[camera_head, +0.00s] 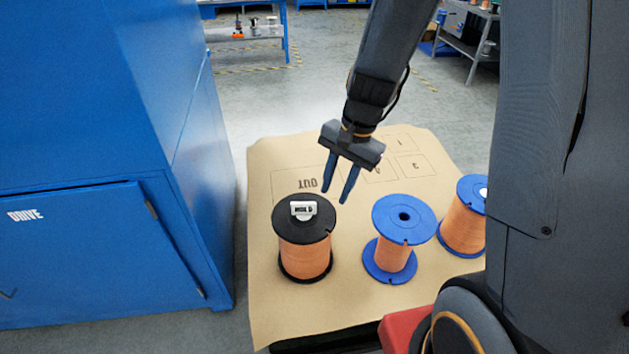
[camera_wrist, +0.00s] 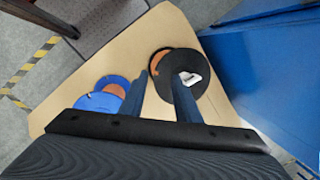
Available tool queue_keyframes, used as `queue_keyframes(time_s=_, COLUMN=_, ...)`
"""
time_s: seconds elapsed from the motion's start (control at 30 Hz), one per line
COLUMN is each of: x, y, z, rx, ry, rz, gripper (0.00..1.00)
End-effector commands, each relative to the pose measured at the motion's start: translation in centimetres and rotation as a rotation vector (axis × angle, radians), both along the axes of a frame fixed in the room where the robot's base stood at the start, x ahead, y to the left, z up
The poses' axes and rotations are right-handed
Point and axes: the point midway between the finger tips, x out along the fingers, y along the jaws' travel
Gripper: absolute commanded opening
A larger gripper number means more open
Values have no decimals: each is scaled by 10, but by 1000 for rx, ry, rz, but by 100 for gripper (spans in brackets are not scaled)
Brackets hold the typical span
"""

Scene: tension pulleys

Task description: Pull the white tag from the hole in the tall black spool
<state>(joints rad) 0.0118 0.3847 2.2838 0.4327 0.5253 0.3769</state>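The tall black spool (camera_head: 304,248) stands upright at the left of the table, wound with orange-brown wire between black flanges. The white tag (camera_head: 303,209) sits at the middle of its top flange, with dark print on it; how deep it goes into the hole is hidden. In the wrist view the black spool (camera_wrist: 174,70) and the tag (camera_wrist: 190,78) show near the fingertips. My gripper (camera_head: 337,193) is open and empty, pointing down, above and a little right of and behind the spool. Its fingers are apart from the tag.
A blue spool (camera_head: 396,239) with an empty hole stands right of the black one, and another blue spool (camera_head: 465,216) stands farther right, partly behind my arm. The brown table top (camera_head: 262,320) has marked outlines at the back. A blue cabinet (camera_head: 95,240) stands close on the left.

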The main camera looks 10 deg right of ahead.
Motion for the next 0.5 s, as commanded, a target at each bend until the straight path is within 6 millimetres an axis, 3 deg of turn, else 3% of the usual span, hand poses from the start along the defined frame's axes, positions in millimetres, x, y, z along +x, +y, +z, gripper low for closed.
queue_keyframes(time_s=0.23, x=65, y=24, z=-50, rx=115, ry=128, rz=-538, gripper=30)
queue_keyframes(time_s=0.5, x=99, y=36, z=-89, rx=177, ry=210, rz=-864, gripper=30)
